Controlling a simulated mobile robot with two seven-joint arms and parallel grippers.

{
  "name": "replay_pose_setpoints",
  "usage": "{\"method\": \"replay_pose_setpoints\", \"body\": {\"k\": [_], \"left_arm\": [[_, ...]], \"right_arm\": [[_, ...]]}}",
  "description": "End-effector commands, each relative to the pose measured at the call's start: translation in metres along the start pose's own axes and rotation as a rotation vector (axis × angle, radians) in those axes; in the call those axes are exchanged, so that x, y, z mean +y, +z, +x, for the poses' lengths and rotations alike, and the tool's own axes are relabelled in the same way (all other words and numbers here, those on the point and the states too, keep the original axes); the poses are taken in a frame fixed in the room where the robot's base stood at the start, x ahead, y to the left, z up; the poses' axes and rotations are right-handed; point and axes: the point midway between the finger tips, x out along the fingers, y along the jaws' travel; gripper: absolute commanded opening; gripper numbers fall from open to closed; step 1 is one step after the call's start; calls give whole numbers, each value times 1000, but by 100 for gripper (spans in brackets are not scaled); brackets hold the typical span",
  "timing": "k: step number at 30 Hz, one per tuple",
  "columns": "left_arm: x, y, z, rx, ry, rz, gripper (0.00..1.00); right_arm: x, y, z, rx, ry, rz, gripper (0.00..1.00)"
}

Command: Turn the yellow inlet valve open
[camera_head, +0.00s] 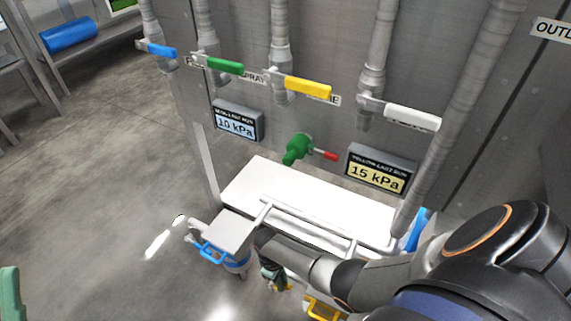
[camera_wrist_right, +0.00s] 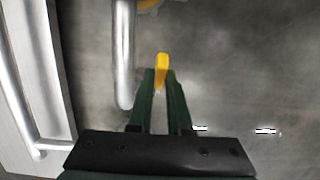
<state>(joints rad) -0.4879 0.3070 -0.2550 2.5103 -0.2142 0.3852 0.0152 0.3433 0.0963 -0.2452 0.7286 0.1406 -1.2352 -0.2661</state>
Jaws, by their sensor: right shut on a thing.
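A yellow lever (camera_wrist_right: 162,62) is between the fingertips of my right gripper (camera_wrist_right: 161,85) in the right wrist view, and the gripper is shut on it. In the head view my right gripper (camera_head: 276,280) is low in front of the white shelf, with a small yellow piece at its tips. A yellow looped handle (camera_head: 323,309) shows at the bottom, partly behind my right arm. Another yellow lever handle (camera_head: 307,86) sits on an upright pipe above. I cannot tell how far the held lever is turned. My left gripper is not clearly seen.
The upper pipes also carry blue (camera_head: 162,50), green (camera_head: 225,66) and white (camera_head: 411,118) handles. Displays read 10 kPa (camera_head: 237,123) and 15 kPa (camera_head: 380,171). A metal rail (camera_wrist_right: 123,55) stands close left of the right gripper.

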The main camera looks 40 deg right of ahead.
Motion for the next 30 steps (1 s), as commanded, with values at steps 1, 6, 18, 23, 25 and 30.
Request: {"method": "replay_pose_setpoints", "body": {"k": [1,6,18,23,25,30], "left_arm": [[4,8,-7,-4,0,3,50],[10,19,-16,-15,3,9,50],[15,23,-19,-19,11,12,50],[14,23,-19,-20,11,12,50],[14,23,-19,-20,11,13,50],[14,23,-19,-20,13,15,50]], "right_arm": [[1,-7,2,-29,3,-1,0],[1,-15,-3,-123,3,0,0],[1,-16,-9,-180,5,0,0],[0,-16,-9,-180,4,0,22],[0,-16,-9,-180,4,0,29],[0,-16,-10,-181,3,0,48]]}}
